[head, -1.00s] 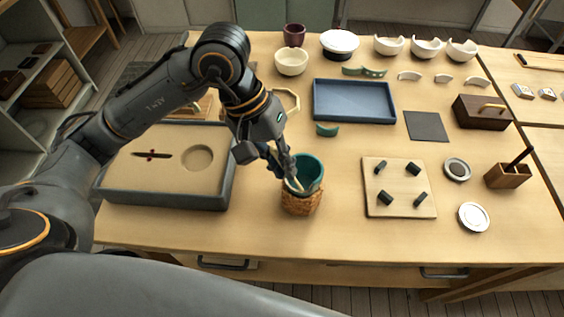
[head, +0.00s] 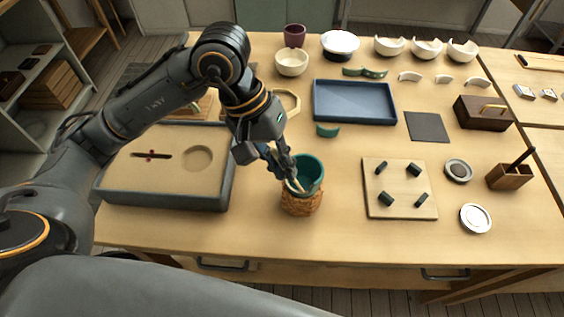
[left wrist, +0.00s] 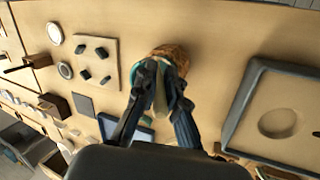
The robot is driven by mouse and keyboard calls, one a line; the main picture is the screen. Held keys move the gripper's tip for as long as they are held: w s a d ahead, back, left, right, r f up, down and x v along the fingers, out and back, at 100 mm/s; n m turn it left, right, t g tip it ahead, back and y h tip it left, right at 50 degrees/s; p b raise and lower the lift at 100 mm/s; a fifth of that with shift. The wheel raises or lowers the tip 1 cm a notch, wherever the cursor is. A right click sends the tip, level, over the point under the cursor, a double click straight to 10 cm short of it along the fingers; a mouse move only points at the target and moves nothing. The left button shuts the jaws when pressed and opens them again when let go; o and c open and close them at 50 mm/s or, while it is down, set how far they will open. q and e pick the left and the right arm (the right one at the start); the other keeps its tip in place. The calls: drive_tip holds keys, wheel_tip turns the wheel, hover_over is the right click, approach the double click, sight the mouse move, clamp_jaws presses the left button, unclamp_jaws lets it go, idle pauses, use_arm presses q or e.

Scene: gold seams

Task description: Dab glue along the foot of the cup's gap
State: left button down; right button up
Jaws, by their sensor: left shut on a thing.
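The teal cup (head: 311,170) stands in a woven ring-like holder (head: 300,203) near the front middle of the table. My left gripper (head: 288,178) is at the cup's left side, pointing down, shut on a thin pale stick (head: 297,186) whose lower end is at the cup's gap. In the left wrist view the fingers (left wrist: 158,85) close around the pale stick and hide most of the cup; the woven holder (left wrist: 170,53) shows beyond. Whether the tip touches the cup I cannot tell. A loose teal shard (head: 327,130) lies behind the cup. My right gripper is not seen.
A sand tray (head: 222,190) is close on the left. A blue tray (head: 355,118) lies behind, and a wooden board (head: 400,207) with several dark pegs is on the right. Small round tins (head: 474,218) and a wooden brush box (head: 509,177) stand farther right. Front table strip is clear.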

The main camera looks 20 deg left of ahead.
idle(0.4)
use_arm(q)
drive_tip(key=shift+r+b, duration=0.15)
drive_tip(key=shift+b, duration=0.25)
drive_tip(key=shift+r+p, duration=1.75)
drive_tip(key=shift+r, duration=2.3)
